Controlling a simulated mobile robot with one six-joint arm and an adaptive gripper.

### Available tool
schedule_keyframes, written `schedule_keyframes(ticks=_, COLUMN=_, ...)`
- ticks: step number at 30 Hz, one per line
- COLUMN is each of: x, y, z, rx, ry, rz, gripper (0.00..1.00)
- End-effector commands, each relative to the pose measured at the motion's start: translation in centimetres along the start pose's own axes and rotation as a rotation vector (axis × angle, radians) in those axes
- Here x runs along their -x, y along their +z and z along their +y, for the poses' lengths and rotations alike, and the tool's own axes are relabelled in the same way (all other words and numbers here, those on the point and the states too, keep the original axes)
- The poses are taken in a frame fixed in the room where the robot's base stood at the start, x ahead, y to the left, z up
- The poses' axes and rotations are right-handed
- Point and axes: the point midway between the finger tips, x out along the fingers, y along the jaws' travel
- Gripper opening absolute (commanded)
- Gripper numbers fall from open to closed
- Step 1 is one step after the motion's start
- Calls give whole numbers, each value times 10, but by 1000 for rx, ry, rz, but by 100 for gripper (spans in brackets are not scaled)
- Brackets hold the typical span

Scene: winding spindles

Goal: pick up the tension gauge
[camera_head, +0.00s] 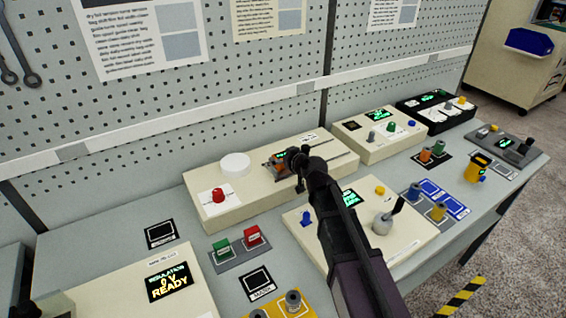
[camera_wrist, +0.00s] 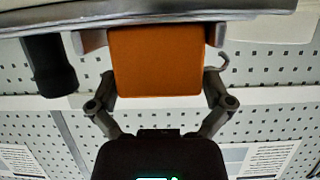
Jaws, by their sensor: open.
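The tension gauge appears to be the orange-bodied device (camera_head: 281,156) with a small lit display, on the long cream box at the back of the bench. In the wrist view its plain orange face (camera_wrist: 156,62) fills the space between my fingers, with a small grey hook at its right. My gripper (camera_head: 294,161) is at the gauge, and its open fingers (camera_wrist: 154,42) stand on either side of it. I cannot tell whether the pads touch it. My arm and gripper hide part of the gauge in the head view.
The long cream box (camera_head: 315,159) also carries a white round knob (camera_head: 235,164) and a red button (camera_head: 218,195). A dark cylinder (camera_wrist: 48,65) is close beside the gauge. A cream panel with a lever (camera_head: 388,215) lies in front. The pegboard (camera_head: 250,95) rises behind.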

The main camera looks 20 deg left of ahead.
Motion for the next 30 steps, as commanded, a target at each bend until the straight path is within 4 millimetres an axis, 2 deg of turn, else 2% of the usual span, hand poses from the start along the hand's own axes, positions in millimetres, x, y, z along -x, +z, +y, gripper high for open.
schedule_keyframes(ticks=12, x=1, y=0, z=1, rx=-1, ry=1, rz=0, gripper=100)
schedule_keyframes(ticks=13, x=1, y=0, z=1, rx=-1, ry=1, rz=0, gripper=97)
schedule_keyframes(ticks=18, x=1, y=0, z=1, rx=-1, ry=1, rz=0, gripper=46)
schedule_keyframes(ticks=20, x=1, y=0, z=1, rx=-1, ry=1, rz=0, gripper=30)
schedule_keyframes(ticks=30, x=1, y=-1, z=2, rx=-1, ry=2, rz=0, gripper=29)
